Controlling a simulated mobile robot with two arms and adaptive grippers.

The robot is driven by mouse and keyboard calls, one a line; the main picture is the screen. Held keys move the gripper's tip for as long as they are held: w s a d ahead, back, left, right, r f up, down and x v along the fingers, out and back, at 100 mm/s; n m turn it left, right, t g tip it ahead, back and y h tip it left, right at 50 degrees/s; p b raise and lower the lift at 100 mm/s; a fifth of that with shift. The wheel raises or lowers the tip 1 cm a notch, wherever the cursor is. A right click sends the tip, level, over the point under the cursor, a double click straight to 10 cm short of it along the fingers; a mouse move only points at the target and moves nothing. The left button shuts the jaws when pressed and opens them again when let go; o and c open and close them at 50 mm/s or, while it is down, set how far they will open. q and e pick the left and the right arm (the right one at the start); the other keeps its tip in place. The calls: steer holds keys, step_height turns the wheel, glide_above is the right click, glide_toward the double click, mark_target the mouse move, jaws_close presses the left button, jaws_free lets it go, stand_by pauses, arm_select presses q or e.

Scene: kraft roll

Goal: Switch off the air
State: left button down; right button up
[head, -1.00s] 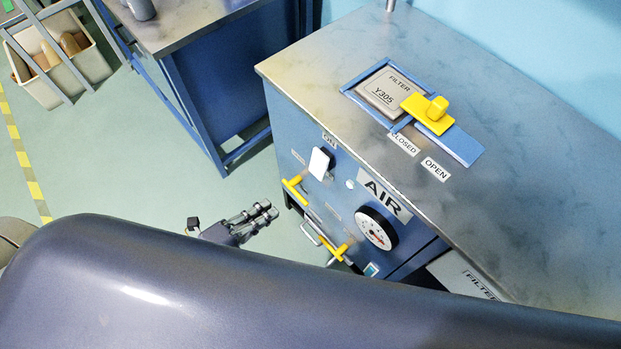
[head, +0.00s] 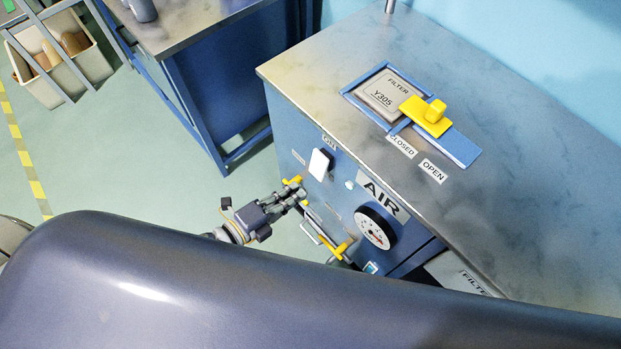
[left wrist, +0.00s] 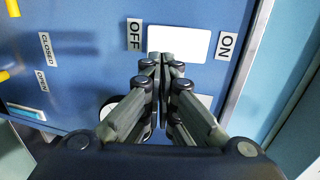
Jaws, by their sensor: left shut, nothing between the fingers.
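The AIR panel (head: 350,216) is the blue front of the metal-topped cabinet. Its white switch plate (head: 319,164) also shows in the left wrist view (left wrist: 190,43), between an OFF label (left wrist: 134,35) and an ON label (left wrist: 227,46). My left gripper (head: 298,188) is shut and empty, pointing at the panel beside the switch. In the left wrist view its fingertips (left wrist: 160,58) overlap the plate's lower edge towards the OFF side; I cannot tell whether they touch it. A round gauge (head: 375,229) sits below the AIR sign (head: 384,200). My right gripper is not in view.
A yellow handle (head: 344,249) stands out from the panel below the gripper. On the cabinet top (head: 510,170) is a filter slot with a yellow-knobbed slide (head: 427,114), near CLOSED and OPEN labels. A second blue bench (head: 212,85) stands behind left. Green floor lies open to the left.

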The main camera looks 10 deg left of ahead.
mark_target(319, 177)
arm_select(q)
steer(key=p+x, duration=0.1)
steer(key=x, duration=0.5)
steer(key=b, duration=0.2)
steer(key=f+b, duration=0.1)
steer(key=b, duration=0.1)
steer(key=shift+w+d+t+h, duration=0.25)
steer(key=shift+t+h, duration=0.05)
steer(key=shift+r, duration=0.35)
